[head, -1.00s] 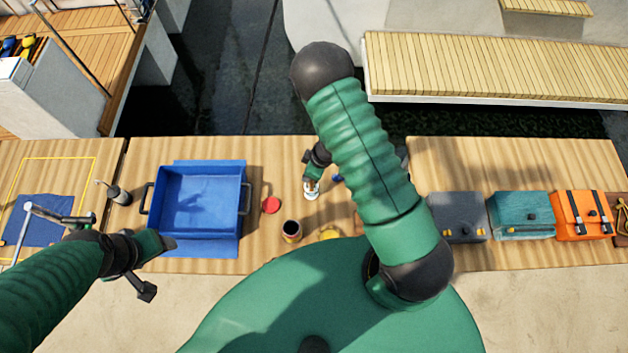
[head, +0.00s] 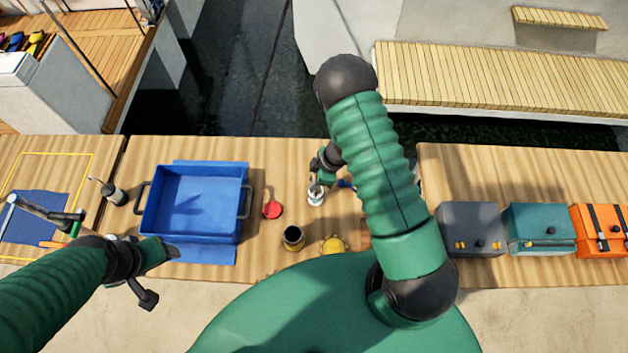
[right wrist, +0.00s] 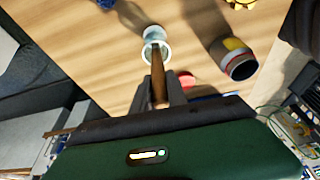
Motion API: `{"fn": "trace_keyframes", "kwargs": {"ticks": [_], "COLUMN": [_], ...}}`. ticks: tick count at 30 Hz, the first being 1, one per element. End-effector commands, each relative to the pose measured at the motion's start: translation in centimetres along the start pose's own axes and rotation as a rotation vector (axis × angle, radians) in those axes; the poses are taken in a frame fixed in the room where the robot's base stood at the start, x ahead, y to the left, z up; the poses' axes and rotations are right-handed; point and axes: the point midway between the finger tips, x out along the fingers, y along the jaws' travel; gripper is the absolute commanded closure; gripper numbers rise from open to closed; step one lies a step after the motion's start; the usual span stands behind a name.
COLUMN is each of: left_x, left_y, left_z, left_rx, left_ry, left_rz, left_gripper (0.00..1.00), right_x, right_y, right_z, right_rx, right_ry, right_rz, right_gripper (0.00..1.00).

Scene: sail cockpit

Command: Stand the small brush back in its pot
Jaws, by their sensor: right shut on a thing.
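The small brush shows in the right wrist view as a brown handle (right wrist: 159,88) between the fingers of my right gripper (right wrist: 160,90). Its far end overlaps the rim of a small whitish pot (right wrist: 154,52); I cannot tell how deep it is inside. In the head view the pot (head: 316,196) stands on the wooden table, directly at my right gripper (head: 316,182), which is shut on the brush. The brush is too small to make out there. My left gripper (head: 160,272) is open and empty, in front of the blue tray, its fingers spread apart.
A dark can (head: 293,238), a red lid (head: 272,209) and a yellow object (head: 334,244) stand near the pot. A blue tray (head: 245,205) is to the left. Grey (head: 470,228), teal (head: 540,230) and orange (head: 602,230) bags line the right.

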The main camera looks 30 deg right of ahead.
Motion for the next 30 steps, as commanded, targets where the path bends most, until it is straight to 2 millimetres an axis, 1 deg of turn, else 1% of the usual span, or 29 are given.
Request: {"fn": "trace_keyframes", "kwargs": {"ticks": [1, 13, 29, 30], "left_x": [0.7, 0.6, 1.2, 1.1], "left_y": [0.0, 0.0, 0.0, 0.0], "left_z": [0.1, 0.1, 0.3, 0.2], "left_rx": [0.000, 0.000, 0.000, 0.000], "left_ry": [0.000, 0.000, 0.000, 0.000], "left_rz": [0.000, 0.000, 0.000, 0.000], "left_gripper": [0.36, 0.36, 0.36, 0.36], "right_x": [0.6, 0.5, 1.5, 1.4], "right_y": [0.0, 0.0, 0.0, 0.0], "right_z": [0.2, 0.2, 0.5, 0.5], "right_rx": [0.000, 0.000, 0.000, -0.001], "right_ry": [0.000, 0.000, 0.000, 0.000], "right_rz": [0.001, 0.000, 0.000, 0.000], "right_gripper": [1.00, 1.00, 1.00, 0.78]}}
